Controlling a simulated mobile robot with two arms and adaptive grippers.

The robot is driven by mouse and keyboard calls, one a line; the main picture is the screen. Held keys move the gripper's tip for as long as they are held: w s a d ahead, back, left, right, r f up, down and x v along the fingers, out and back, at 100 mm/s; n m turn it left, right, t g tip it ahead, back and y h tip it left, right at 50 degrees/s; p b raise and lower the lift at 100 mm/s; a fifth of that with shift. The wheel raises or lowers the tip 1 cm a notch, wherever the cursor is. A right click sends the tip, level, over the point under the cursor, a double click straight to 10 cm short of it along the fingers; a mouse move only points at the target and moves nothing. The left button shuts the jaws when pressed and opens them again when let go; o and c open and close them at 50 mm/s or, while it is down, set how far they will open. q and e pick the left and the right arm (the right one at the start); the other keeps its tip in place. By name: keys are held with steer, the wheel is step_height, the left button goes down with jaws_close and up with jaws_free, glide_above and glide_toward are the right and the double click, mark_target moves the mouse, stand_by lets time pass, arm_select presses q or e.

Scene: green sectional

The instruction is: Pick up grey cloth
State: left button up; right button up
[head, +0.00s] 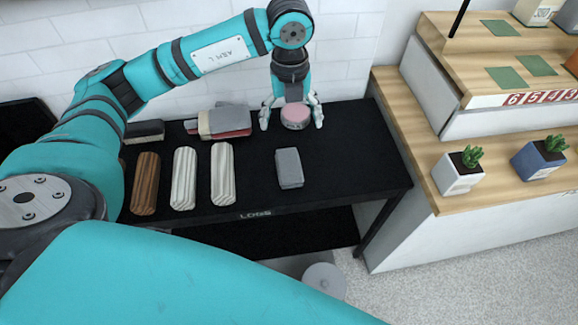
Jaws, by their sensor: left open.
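A pile of folded cloths (222,121), grey and dull red, lies at the back of the black table. A separate grey block-like piece (289,168) lies flat near the table's front right; I cannot tell whether it is cloth. My left gripper (292,121) points down at the back of the table, right of the cloth pile and behind the grey piece. Its fingers are spread on either side of a pink round object (295,115); I cannot tell whether they touch it. My right gripper is not in view.
A brown log (145,183) and two pale logs (184,178) (222,174) lie on the black table (345,165). A dark brush-like item (144,132) is at the back left. Potted plants (459,170) (540,158) stand on the wooden counter at right. The table's right end is clear.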

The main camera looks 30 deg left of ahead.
arm_select(q)
glide_above(289, 163)
step_height(289, 163, down, 12)
steer(key=shift+s+d+f+p, duration=0.1)
steer(key=shift+s+d+p, duration=0.05)
steer(key=shift+p, duration=0.25)
steer(key=shift+f+p, duration=0.35)
steer(key=shift+f, duration=2.2)
steer(key=c, duration=1.2)
steer(key=shift+r, duration=0.1)
steer(key=shift+w+a+r, duration=0.2)
steer(key=shift+r, duration=0.4)
steer(key=shift+s+r+b, duration=0.2)
steer(key=shift+r+b, duration=0.15)
steer(key=shift+r, duration=0.8)
steer(key=s, duration=0.5)
steer(key=s+r+b, duration=0.1)
steer(key=s, duration=0.4)
steer(key=s+b, duration=0.1)
steer(key=s, duration=0.4)
steer(key=shift+s+d+r, duration=0.2)
steer(key=shift+s, duration=0.15)
